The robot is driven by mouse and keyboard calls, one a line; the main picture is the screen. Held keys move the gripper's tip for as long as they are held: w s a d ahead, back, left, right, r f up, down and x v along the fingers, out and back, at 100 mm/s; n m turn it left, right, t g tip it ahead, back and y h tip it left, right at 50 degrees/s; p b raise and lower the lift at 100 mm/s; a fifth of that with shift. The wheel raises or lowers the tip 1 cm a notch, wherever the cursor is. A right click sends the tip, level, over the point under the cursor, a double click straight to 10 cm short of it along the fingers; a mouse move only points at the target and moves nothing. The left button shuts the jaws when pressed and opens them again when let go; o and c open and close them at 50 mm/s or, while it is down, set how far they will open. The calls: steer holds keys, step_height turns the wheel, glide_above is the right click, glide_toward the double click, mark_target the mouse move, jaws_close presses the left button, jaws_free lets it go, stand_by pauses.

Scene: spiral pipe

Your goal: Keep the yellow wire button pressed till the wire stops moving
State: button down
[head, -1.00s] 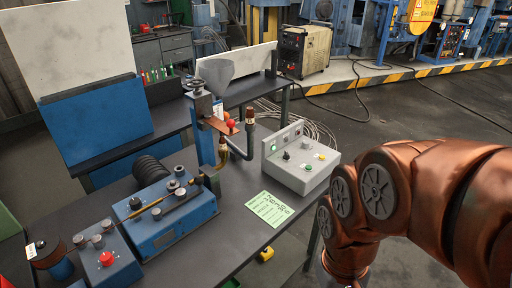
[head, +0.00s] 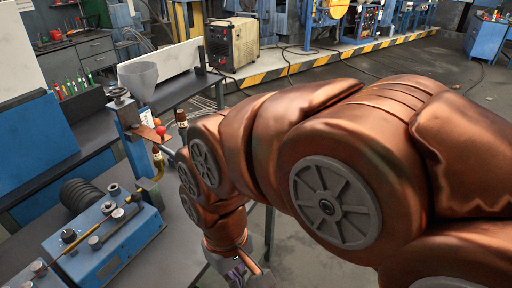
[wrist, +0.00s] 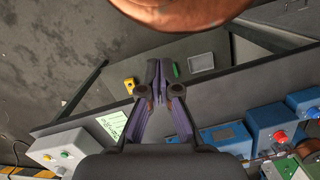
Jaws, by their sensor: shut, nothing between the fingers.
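The grey control box (wrist: 57,147) is at the lower left of the wrist view, on the bench. A small yellow button (wrist: 65,154) shows on its top face, with a green and a white one near it. In the head view my arm hides the box. My gripper (wrist: 158,68) is shut and empty in the wrist view, apart from the box and to the right of it. In the head view my gripper (head: 246,270) shows only in part at the bottom, beyond the bench edge.
A green sheet (wrist: 114,124) lies on the bench beside the box. Blue machines (wrist: 225,138) stand to the right. A yellow item (wrist: 130,84), a green item (wrist: 176,71) and a grey tray (wrist: 201,62) lie below the bench top. A funnel stand (head: 127,115) rises at left.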

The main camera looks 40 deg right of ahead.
steer(key=w+d+r+m+t+y+b, duration=0.1)
steer(key=w+d+m+t, duration=0.35)
steer(key=w, duration=1.05)
steer(key=w+d+m+t+y+b, duration=0.1)
steer(key=w+d+t+b, duration=0.1)
steer(key=w+d, duration=0.9)
steer(key=w+d+m+t+h, duration=0.1)
steer(key=w+d, duration=0.2)
steer(key=d, duration=0.6)
steer(key=w+d+m+t+h+b, duration=0.1)
steer(key=w+d, duration=0.3)
steer(key=d, duration=0.6)
steer(key=w+d+f+m+t+h, duration=0.1)
steer(key=w+d, duration=0.3)
steer(key=d, duration=0.5)
steer(key=shift+w+d+m+t, duration=0.2)
steer(key=shift+w+m+t, duration=0.05)
steer(key=shift+m+t, duration=0.55)
step_height(320, 180, down, 8)
steer(key=b, duration=0.5)
steer(key=shift+a+r, duration=0.1)
steer(key=shift+r, duration=0.05)
steer(key=shift+f+b, duration=0.55)
steer(key=shift+f, duration=0.1)
